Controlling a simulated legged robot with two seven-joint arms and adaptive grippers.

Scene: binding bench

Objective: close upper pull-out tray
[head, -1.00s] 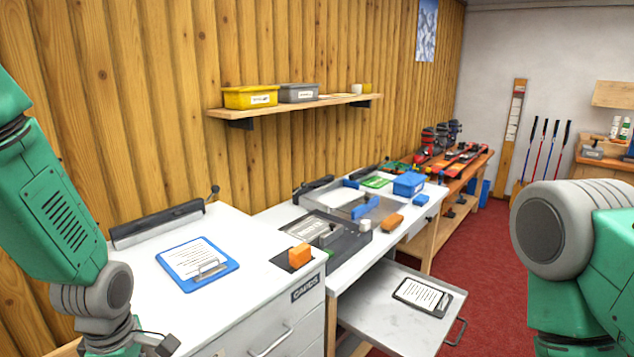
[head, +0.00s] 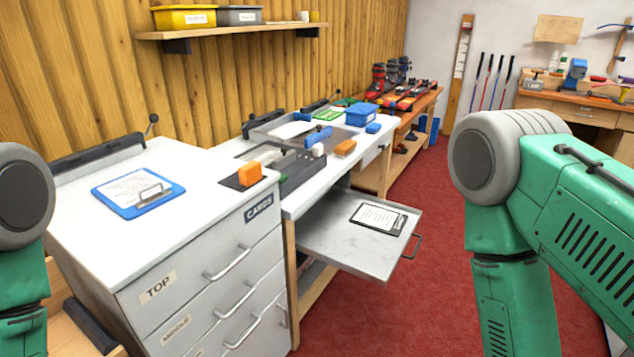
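A grey pull-out tray (head: 340,243) sticks out from under the white bench top, to the right of the drawer cabinet. A dark clipboard with a white sheet (head: 379,217) lies on it. Its dark handle (head: 413,246) is at its right end, facing the red floor. No second pull-out tray shows clearly. My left arm is at the left edge and my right arm at the right; both grippers are out of the picture. Neither visible arm part touches the tray.
The white cabinet (head: 190,240) has drawers labelled TOP and MIDDLE, and a blue clipboard (head: 138,191) on top. An orange block (head: 250,174) and a blue box (head: 361,114) are on the work surfaces. Red carpet (head: 400,310) is clear right of the tray.

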